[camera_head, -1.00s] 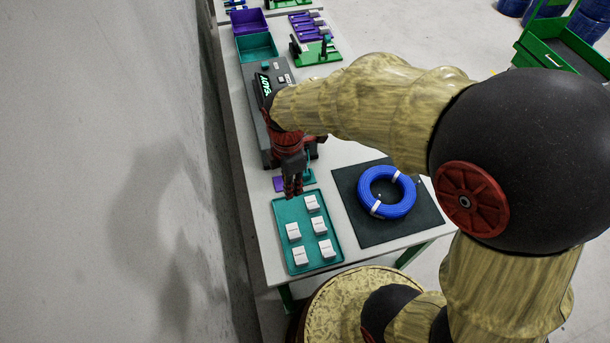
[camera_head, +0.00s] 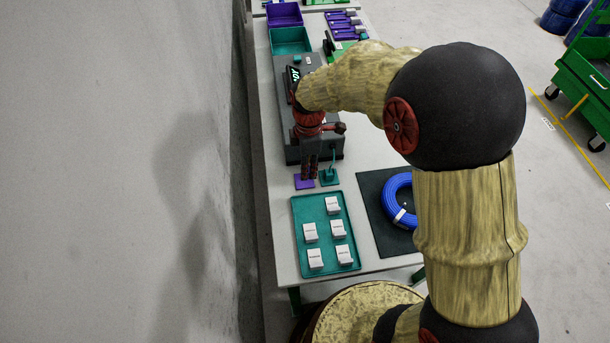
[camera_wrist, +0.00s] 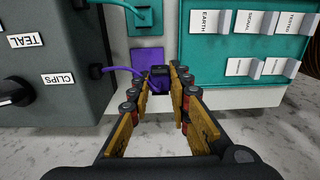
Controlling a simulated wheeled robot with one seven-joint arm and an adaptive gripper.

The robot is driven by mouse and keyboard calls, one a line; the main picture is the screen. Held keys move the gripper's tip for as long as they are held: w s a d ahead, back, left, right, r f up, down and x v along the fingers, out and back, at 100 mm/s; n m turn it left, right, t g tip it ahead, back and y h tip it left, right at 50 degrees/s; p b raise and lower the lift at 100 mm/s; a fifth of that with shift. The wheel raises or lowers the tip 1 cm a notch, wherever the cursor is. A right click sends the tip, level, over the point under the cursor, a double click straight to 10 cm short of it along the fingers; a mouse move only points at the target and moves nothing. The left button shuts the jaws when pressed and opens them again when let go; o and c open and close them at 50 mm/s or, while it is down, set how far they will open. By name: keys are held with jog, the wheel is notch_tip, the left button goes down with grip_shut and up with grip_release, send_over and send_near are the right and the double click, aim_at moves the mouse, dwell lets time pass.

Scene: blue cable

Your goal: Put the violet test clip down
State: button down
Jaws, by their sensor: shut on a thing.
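The violet test clip (camera_wrist: 160,73) sits between the fingertips of my gripper (camera_wrist: 162,82) in the wrist view, and the gripper is shut on it. Its violet lead (camera_wrist: 122,71) runs left to the grey tester. A violet pad (camera_wrist: 147,56) lies just beyond the clip; whether the clip touches it I cannot tell. In the head view my gripper (camera_head: 311,174) points down by the violet pad (camera_head: 303,183), in front of the grey tester (camera_head: 295,146); the fingers hide the clip there. The teal clip (camera_wrist: 140,17) is on its teal pad next to the violet one.
A teal tray (camera_head: 299,215) with several white labelled pieces lies close by. A blue cable coil (camera_head: 399,190) lies on a dark mat (camera_head: 375,215) to the right. Teal (camera_head: 290,42) and violet (camera_head: 286,15) bins stand behind the tester.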

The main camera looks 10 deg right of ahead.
jog(key=shift+w+a+f+b, duration=0.2)
jog(key=shift+w+f+b, duration=0.15)
jog(key=shift+w+f, duration=0.7)
jog(key=shift+f+b, duration=0.55)
jog(key=shift+f, duration=1.15)
jog(key=shift+f, duration=0.1)
jog(key=c, duration=1.7)
grip_release()
jog(key=shift+o, duration=0.2)
notch_tip(320, 180, up, 12)
jog(key=p, duration=0.3)
jog(key=shift+r+p, duration=0.2)
jog(key=shift+p, duration=0.2)
